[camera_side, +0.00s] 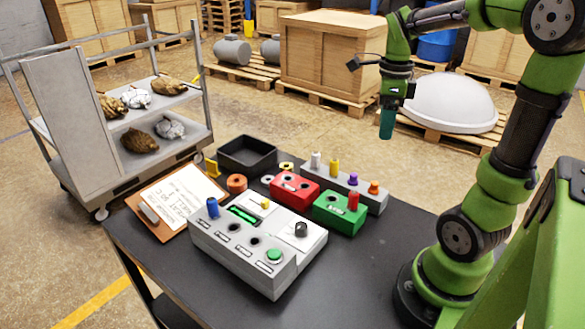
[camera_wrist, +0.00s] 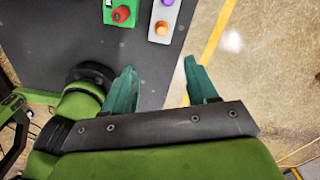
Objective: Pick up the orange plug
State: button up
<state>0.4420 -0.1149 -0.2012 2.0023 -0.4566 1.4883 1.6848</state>
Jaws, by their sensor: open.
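The orange plug (camera_side: 374,187) stands upright at the right end of a grey block (camera_side: 375,205) on the dark table. In the wrist view the orange plug (camera_wrist: 161,28) shows near the top, beyond my fingertips. My gripper (camera_side: 387,124) hangs above the table's far side with its fingers pointing down, higher than the plug and apart from it. In the wrist view my gripper (camera_wrist: 160,72) has its two green fingers spread, with nothing between them.
The grey block also holds purple (camera_side: 353,180), yellow (camera_side: 334,168) and whitish (camera_side: 316,160) plugs. Close by are a green box (camera_side: 338,216) with a red plug (camera_side: 353,200), a red box (camera_side: 292,190) and a grey control panel (camera_side: 250,255). The air around my gripper is clear.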

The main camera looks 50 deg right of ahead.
send_over(375, 183)
notch_tip(375, 183, down, 11)
jog(key=shift+a+r, duration=0.1)
jog(key=shift+a, duration=0.05)
jog(key=shift+d+f, duration=0.2)
jog(key=shift+f, duration=2.65)
grip_shut()
